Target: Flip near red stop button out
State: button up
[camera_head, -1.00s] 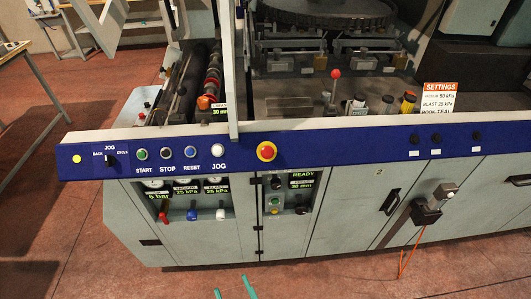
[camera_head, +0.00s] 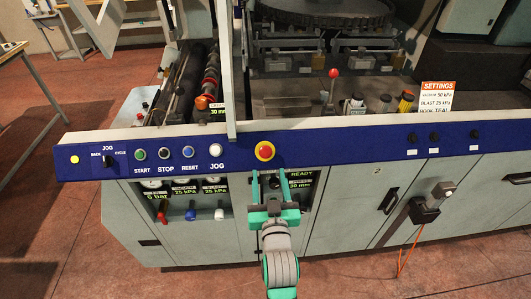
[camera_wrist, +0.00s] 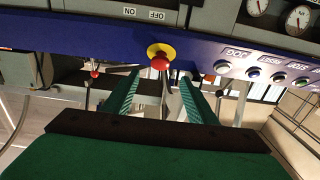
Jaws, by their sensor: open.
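The red stop button (camera_head: 265,151) is a round red mushroom knob on a yellow disc, set in the blue panel of the machine. It also shows in the wrist view (camera_wrist: 160,61), beyond and between the fingertips. My gripper (camera_head: 269,180) is open and empty, with two green fingers pointing up at the panel just below the button. In the wrist view the fingers (camera_wrist: 159,75) spread to either side of the button. I cannot tell the exact gap between the fingertips and the button.
The blue control panel (camera_head: 340,144) runs across the machine front. To the left are the white JOG button (camera_head: 216,149), RESET (camera_head: 189,152), STOP (camera_head: 162,153) and START (camera_head: 140,154) buttons. A grey upright post (camera_head: 229,70) rises left of the red button. A small control box sits below.

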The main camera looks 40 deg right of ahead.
aim_at(266, 153)
jog(key=x, duration=1)
jog(key=shift+w+d, duration=0.15)
jog(key=shift+w, duration=0.1)
